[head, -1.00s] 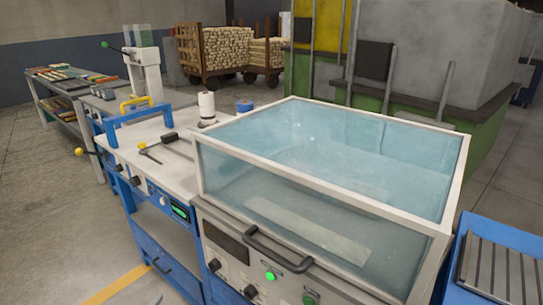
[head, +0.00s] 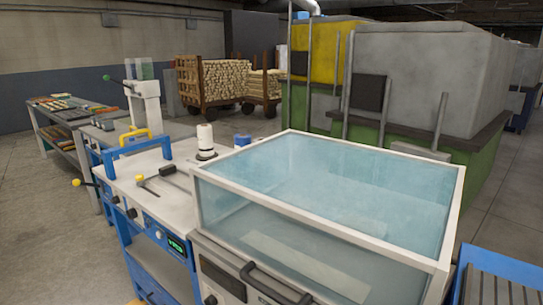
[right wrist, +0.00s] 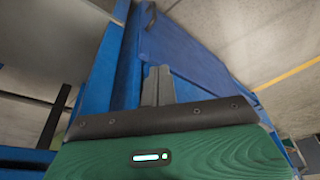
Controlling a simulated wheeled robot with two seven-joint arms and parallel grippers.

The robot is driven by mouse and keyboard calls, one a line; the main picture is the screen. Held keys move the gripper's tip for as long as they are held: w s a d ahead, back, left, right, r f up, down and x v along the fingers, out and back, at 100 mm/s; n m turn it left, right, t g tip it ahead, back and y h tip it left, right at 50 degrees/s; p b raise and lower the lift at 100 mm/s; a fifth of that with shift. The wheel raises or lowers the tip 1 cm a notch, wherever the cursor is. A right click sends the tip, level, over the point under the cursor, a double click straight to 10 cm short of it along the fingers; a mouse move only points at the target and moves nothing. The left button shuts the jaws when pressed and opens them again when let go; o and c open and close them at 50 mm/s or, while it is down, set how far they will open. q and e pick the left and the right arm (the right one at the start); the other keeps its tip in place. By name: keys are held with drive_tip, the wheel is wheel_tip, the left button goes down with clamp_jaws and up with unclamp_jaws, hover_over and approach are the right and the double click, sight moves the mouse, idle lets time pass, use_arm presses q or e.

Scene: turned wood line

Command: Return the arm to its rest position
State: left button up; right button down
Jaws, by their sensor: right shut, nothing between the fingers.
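My right gripper (right wrist: 158,85) shows in the right wrist view. Its two grey fingers are together with nothing between them. They point toward a blue surface (right wrist: 190,60) behind them; I cannot tell the gap. Neither of my grippers shows in the head view, and my left gripper is out of sight.
In the head view a machine with a clear-walled cover (head: 330,195) fills the front right. A bench with a blue handle frame (head: 137,150) and a white roll (head: 205,138) stands left of it. A slatted blue table (head: 490,285) is at the right edge. Open floor (head: 50,230) lies at left.

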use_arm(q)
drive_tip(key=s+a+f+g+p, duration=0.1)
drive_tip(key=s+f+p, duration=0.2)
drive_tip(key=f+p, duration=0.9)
use_arm(e)
drive_tip(key=s+f+g+b, duration=0.1)
drive_tip(key=s+f+b, duration=0.25)
drive_tip(key=f, duration=1.15)
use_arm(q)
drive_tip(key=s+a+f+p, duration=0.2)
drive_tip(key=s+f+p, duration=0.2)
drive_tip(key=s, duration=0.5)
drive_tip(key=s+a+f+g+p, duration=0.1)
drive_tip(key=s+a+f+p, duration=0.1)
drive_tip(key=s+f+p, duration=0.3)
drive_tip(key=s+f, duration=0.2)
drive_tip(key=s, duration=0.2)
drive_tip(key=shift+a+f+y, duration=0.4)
use_arm(e)
drive_tip(key=s+d+f, duration=0.2)
drive_tip(key=s+f, duration=0.2)
drive_tip(key=s, duration=0.4)
drive_tip(key=s+d+f+g, duration=0.1)
drive_tip(key=s+d+f, duration=0.2)
drive_tip(key=s, duration=0.6)
drive_tip(key=shift+s+d+f+h, duration=0.3)
drive_tip(key=shift+f+h, duration=0.1)
drive_tip(key=shift+f, duration=0.45)
